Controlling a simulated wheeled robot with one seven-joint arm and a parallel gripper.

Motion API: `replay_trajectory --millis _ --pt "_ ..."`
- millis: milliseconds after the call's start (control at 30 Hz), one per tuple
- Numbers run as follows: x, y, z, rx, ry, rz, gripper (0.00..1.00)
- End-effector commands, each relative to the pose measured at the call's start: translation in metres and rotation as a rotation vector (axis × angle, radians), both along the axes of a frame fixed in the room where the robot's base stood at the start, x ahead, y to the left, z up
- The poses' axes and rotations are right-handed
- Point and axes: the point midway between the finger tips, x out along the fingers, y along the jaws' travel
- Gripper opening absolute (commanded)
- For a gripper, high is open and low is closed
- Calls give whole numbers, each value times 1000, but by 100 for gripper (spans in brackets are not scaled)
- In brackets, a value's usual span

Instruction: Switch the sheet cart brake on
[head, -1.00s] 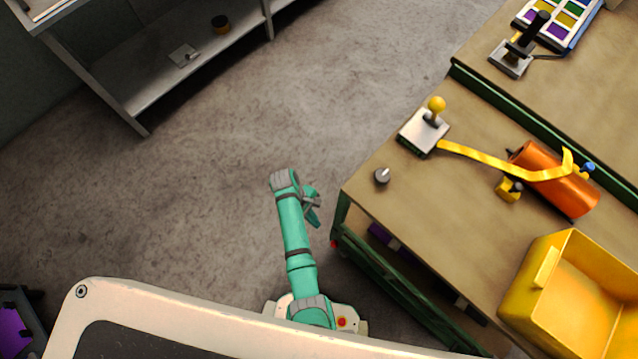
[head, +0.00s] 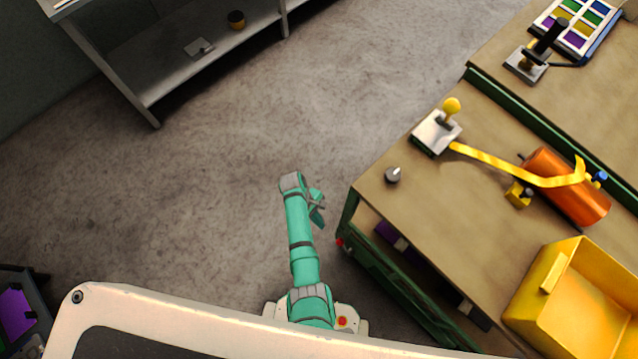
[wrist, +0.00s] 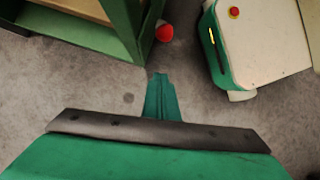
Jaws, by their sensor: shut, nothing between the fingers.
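A green-framed bench (head: 410,290) with a tan top stands on the right; it may be the sheet cart. A small red part (head: 340,242) sits low at its near left corner. It also shows in the wrist view as a red knob with a pale side (wrist: 164,33), beside the green post. I cannot tell for sure that it is the brake, or its setting. My gripper (head: 317,208) is shut and empty, over the floor left of the bench. In the wrist view its closed fingers (wrist: 160,82) point toward the floor just below the red part, apart from it.
On the bench are a grey knob (head: 393,176), a yellow-balled lever (head: 452,107), an orange roller (head: 570,190) with a yellow strip, and a yellow bin (head: 530,290). A grey shelf (head: 190,75) stands at the upper left. The floor (head: 200,200) between is clear.

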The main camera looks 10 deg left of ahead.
Motion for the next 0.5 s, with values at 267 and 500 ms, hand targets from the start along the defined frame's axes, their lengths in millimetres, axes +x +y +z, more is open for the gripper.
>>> replay_trajectory --millis 267,500 --pt "-8 -15 -36 -1 2 0 0" --pt "-17 -30 -49 1 0 -1 0"
